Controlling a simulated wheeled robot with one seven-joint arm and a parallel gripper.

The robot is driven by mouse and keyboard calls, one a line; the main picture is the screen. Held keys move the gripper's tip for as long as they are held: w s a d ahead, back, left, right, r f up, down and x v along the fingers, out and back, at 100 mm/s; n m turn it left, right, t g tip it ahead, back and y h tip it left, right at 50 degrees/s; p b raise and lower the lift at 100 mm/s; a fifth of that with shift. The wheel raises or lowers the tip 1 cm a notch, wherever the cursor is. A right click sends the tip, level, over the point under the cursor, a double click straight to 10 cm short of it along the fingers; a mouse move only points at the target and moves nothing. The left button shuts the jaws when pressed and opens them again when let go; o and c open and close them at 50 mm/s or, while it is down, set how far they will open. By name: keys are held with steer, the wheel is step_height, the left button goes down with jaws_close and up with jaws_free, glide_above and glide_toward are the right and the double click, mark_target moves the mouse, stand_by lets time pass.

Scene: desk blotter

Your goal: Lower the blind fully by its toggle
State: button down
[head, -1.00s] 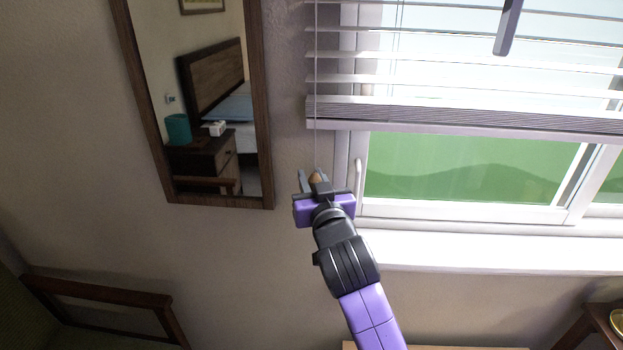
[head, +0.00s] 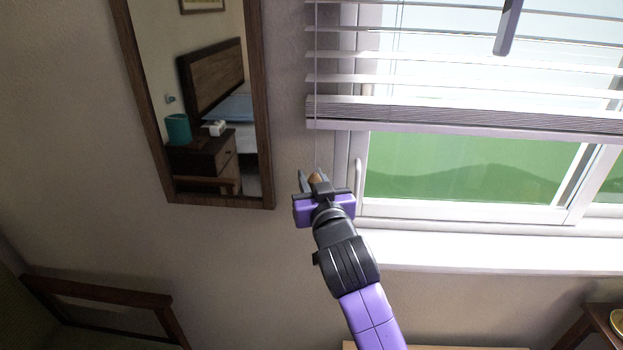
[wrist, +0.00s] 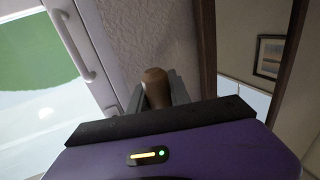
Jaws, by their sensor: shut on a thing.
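The blind (head: 450,60) hangs over the upper part of the window, its slats spread and its bottom rail (head: 460,124) partway down. A thin cord (head: 316,80) hangs at the blind's left side. At its lower end is a small brown wooden toggle (head: 317,178). My gripper (head: 314,177) is shut on the toggle, left of the window frame and below the bottom rail. In the wrist view the toggle (wrist: 156,88) shows between the two dark fingers.
A wood-framed mirror (head: 268,150) hangs on the wall left of my gripper. A white window handle (head: 359,178) is close on the right. The white sill (head: 500,254) runs below the window. A wooden chair (head: 100,293) stands at lower left.

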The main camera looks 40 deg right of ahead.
step_height(320, 180, up, 5)
steer(key=p, duration=0.3)
stand_by(0.4)
steer(key=c, duration=1.2)
jaws_free()
steer(key=shift+f, duration=0.1)
steer(key=b+v, duration=0.1)
steer(key=v, duration=0.7)
